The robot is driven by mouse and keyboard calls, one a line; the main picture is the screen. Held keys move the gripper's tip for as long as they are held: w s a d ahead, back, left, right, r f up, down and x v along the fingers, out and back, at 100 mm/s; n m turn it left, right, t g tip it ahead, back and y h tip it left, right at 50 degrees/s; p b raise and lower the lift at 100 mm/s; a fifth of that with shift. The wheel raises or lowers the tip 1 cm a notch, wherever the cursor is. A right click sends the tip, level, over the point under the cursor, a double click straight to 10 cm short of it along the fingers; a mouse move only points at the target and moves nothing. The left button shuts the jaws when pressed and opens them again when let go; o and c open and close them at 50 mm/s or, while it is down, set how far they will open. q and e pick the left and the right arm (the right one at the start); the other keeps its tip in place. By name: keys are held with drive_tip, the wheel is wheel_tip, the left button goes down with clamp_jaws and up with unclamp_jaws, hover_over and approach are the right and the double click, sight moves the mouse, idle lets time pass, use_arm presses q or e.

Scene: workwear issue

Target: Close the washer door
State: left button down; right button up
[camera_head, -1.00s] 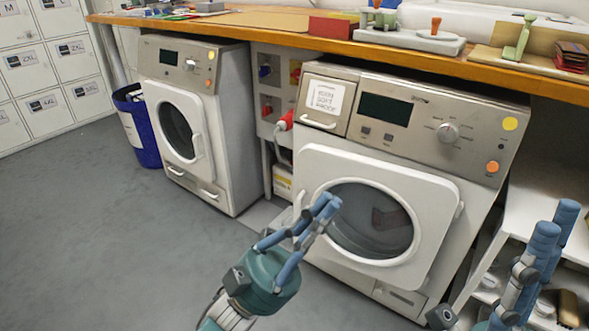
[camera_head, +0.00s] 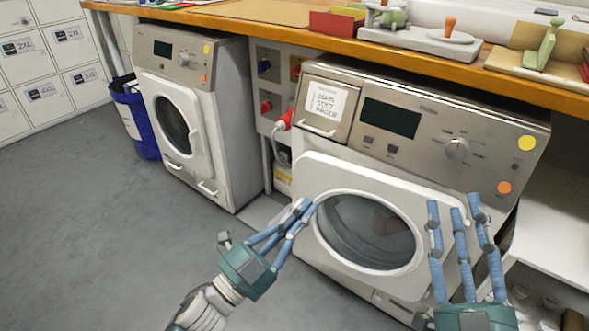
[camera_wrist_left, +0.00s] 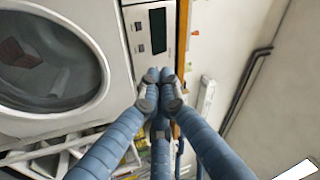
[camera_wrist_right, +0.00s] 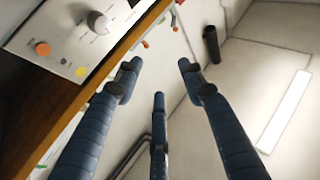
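The near washer (camera_head: 435,148) has a white square door (camera_head: 322,172) with a round dark window (camera_head: 365,228). The door lies close over the front; I cannot tell whether a narrow gap remains. Part of the door also shows in the left wrist view (camera_wrist_left: 50,65). My left gripper (camera_head: 305,206) is shut and empty, its fingertips together in front of the door's left edge; contact is unclear. My right gripper (camera_head: 455,207) is open and empty, its fingers spread upward in front of the door's right edge, hiding part of it. The right wrist view shows nothing between these fingers (camera_wrist_right: 158,78).
A second washer (camera_head: 222,105), its door apparently shut, stands left. A blue bin (camera_head: 146,135) and white lockers (camera_head: 50,75) are beyond it. A wooden worktop (camera_head: 270,30) runs above the washers. White shelves (camera_head: 550,232) stand right. The grey floor (camera_head: 90,230) is clear at left.

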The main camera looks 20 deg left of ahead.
use_arm(q)
drive_tip(key=w+a+f+m+y, duration=0.1)
drive_tip(key=w+a+f+y, duration=0.2)
drive_tip(key=a+f, duration=0.1)
drive_tip(key=m+g+y+p, duration=0.1)
drive_tip(key=y, duration=0.2)
approach(297, 172)
use_arm(e)
wheel_tip(297, 172, down, 9)
drive_tip(key=w+g+h, duration=0.2)
drive_tip(key=g, duration=0.2)
use_arm(q)
drive_tip(key=b+x, duration=0.1)
drive_tip(key=x, duration=0.5)
drive_tip(key=shift+w+b, duration=0.1)
drive_tip(key=shift+b, duration=0.2)
drive_tip(key=shift+w+d, duration=0.1)
drive_tip(key=shift+w, duration=0.3)
use_arm(e)
wheel_tip(297, 172, up, 10)
drive_tip(key=s+t+y, duration=0.2)
drive_tip(key=t, duration=0.2)
drive_tip(key=shift+f, duration=0.2)
